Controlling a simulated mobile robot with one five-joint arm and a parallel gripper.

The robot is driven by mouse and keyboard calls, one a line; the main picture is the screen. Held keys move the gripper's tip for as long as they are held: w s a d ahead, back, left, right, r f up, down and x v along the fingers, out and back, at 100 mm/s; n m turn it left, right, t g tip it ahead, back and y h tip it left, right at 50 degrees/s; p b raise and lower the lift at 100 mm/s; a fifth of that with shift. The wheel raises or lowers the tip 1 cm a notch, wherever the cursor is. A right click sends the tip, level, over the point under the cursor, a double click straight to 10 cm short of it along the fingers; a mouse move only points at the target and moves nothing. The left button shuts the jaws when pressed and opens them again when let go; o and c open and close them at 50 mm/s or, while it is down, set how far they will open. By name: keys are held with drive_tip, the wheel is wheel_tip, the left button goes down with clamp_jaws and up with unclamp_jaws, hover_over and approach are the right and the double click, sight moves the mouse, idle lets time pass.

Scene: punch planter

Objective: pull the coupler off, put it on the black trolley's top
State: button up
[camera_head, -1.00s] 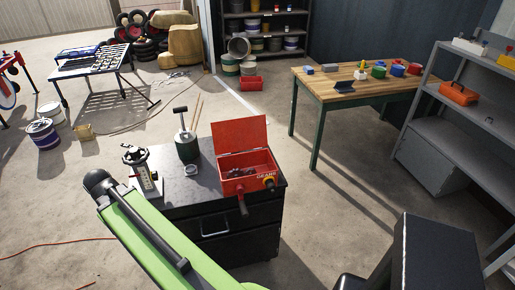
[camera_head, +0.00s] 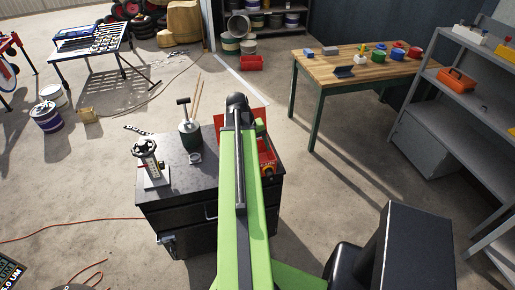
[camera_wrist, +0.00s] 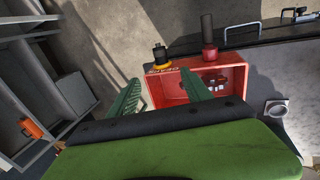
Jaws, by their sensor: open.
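The black trolley (camera_head: 207,174) stands in front of me, and its dark top also shows in the wrist view. An open red box (camera_head: 268,158) sits on it, partly behind my arm; it also shows in the wrist view (camera_wrist: 239,82). I cannot tell for sure which part is the coupler. My gripper (camera_wrist: 160,77) is open, its green fingers apart near the box's knob side, with nothing seen between them.
A wooden workbench (camera_head: 335,65) and grey shelves (camera_head: 440,110) stand right. Some trolley top between these items is bare.

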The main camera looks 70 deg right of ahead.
sight(269, 172)
drive_tip(key=b+x, duration=1.5)
drive_tip(key=x, duration=0.2)
drive_tip(key=shift+r, duration=0.2)
drive_tip(key=shift+c, duration=0.2)
drive_tip(key=shift+d, duration=0.1)
clamp_jaws()
